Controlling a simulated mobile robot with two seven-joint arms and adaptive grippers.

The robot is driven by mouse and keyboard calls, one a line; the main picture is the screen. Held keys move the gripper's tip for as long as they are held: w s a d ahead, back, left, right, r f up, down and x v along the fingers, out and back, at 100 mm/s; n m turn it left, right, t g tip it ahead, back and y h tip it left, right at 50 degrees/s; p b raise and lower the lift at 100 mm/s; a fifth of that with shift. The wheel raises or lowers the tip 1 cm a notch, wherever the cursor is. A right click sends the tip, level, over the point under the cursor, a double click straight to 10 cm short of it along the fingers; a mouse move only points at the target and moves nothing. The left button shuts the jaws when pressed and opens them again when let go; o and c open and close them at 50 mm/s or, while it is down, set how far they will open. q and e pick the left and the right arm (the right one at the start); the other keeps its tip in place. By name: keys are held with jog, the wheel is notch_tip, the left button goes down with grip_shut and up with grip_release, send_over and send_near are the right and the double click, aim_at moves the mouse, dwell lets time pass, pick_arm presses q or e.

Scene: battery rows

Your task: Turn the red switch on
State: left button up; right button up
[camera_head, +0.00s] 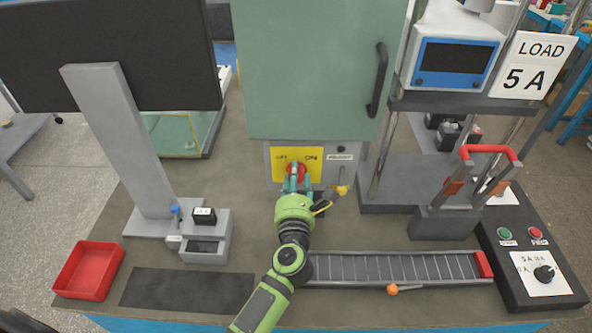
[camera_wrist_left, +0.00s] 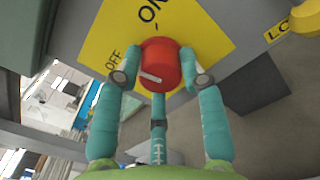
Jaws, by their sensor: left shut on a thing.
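The red switch (camera_head: 297,168) is a round knob on a yellow plate (camera_head: 316,177) marked OFF and ON, low on the front of the green cabinet. In the left wrist view the red switch (camera_wrist_left: 163,57) carries a white pointer mark, which points left, towards the OFF side. My left gripper (camera_head: 296,183) is at the knob. Its teal fingers (camera_wrist_left: 160,68) close on the knob from both sides. The fingers hide part of the knob in the head view. My right gripper is not in view.
The green cabinet (camera_head: 310,70) rises directly behind the switch. A yellow-handled lever (camera_head: 342,190) is close on the right of my gripper. A roller conveyor (camera_head: 395,267) lies in front to the right. A red tray (camera_head: 88,270) is at the front left.

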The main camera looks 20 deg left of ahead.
pick_arm(q)
jog(key=shift+m+p, duration=3.55)
jog(key=shift+m, duration=1.95)
jog(key=o, duration=1.1)
jog(key=shift+o, duration=0.2)
jog(key=shift+s, duration=0.1)
jog(key=v, duration=1.2)
